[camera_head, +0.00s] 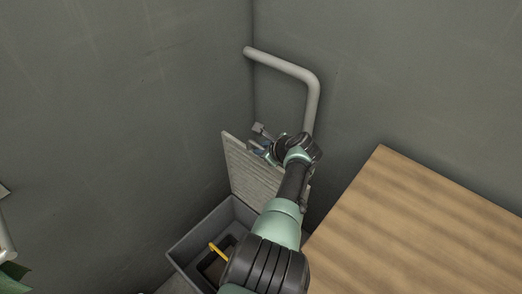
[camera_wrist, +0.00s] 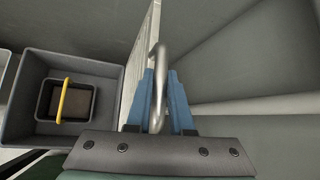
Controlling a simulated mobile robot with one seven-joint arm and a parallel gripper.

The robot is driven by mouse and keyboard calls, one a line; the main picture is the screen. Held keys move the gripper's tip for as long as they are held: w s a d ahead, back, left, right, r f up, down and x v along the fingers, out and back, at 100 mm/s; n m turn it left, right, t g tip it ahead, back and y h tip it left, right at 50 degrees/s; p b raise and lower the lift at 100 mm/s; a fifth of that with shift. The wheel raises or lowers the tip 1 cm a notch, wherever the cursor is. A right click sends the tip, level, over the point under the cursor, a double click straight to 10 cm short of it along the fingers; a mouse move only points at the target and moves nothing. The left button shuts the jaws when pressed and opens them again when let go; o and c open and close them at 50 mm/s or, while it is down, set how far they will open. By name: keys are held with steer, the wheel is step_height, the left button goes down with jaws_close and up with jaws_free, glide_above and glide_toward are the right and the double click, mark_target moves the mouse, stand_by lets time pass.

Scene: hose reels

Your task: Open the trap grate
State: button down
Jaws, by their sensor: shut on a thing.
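The trap grate (camera_head: 243,166) is a pale grey ribbed panel, standing steeply raised at the back edge of a dark grey open box (camera_head: 192,248). In the wrist view the grate (camera_wrist: 145,40) shows almost edge-on, with the box (camera_wrist: 27,77) open to its left. My gripper (camera_head: 262,143) is at the upper part of the grate. In the wrist view its blue fingers (camera_wrist: 163,95) are shut on a curved metal handle (camera_wrist: 157,62) beside the grate. My arm hides the grate's right side and part of the box.
A small dark bucket with a yellow handle (camera_wrist: 65,97) sits inside the box; its yellow handle also shows in the head view (camera_head: 217,250). A bent grey pipe (camera_head: 290,68) runs along the corner walls above the grate. A wooden tabletop (camera_head: 410,225) stands close on the right.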

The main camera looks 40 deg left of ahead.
steer(key=shift+w, duration=0.15)
steer(key=c, duration=0.8)
jaws_free()
steer(key=shift+s+d+r+p, duration=0.2)
steer(key=shift+d+r+p, duration=0.15)
steer(key=shift+r+p, duration=0.35)
steer(key=p+v, duration=0.6)
steer(key=v, duration=0.5)
steer(key=shift+d, duration=0.4)
steer(key=shift+s+f, duration=0.1)
steer(key=shift+s, duration=0.05)
